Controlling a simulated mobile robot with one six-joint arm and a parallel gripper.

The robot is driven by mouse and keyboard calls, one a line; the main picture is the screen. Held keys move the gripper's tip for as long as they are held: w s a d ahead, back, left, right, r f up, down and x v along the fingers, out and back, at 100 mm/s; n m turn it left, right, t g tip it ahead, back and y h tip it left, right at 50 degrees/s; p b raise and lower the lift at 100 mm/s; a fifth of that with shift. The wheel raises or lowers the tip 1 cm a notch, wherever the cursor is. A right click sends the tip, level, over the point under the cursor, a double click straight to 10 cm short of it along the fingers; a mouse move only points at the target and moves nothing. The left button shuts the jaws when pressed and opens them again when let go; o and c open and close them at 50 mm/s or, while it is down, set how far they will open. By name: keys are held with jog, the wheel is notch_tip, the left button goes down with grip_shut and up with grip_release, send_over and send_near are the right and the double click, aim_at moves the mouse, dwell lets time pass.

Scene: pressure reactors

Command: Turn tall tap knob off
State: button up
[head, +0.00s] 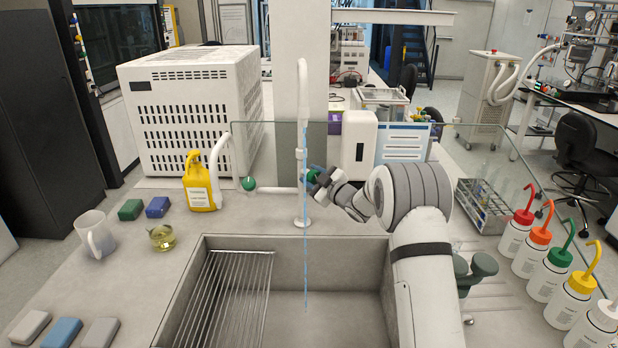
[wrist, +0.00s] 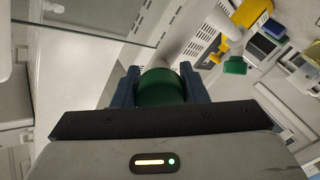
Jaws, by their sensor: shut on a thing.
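The tall white tap (head: 302,110) stands behind the sink (head: 340,252). A thin blue stream of water (head: 305,250) falls from its spout into the basin. A green knob (head: 311,176) sits on the right side of the tap's column. My gripper (head: 317,178) reaches in from the right and is shut on this knob. In the wrist view, the green knob (wrist: 161,88) lies between the two dark fingers of my gripper (wrist: 160,76). A second green knob (head: 248,184) is at the left end of the tap's side pipe, apart from my gripper.
Several wash bottles (head: 548,275) stand at the right. A wire rack (head: 228,310) lies in the sink.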

jog(key=m+b, duration=0.1)
jog(key=m, duration=0.4)
jog(key=o, duration=1)
jog(key=shift+s+d+f, duration=0.1)
jog(key=shift+s+d, duration=0.05)
jog(key=shift+s, duration=0.05)
jog(key=b+v, duration=0.1)
jog(key=v, duration=0.6)
jog(key=shift+s+b, duration=0.1)
jog(key=shift+b, duration=0.2)
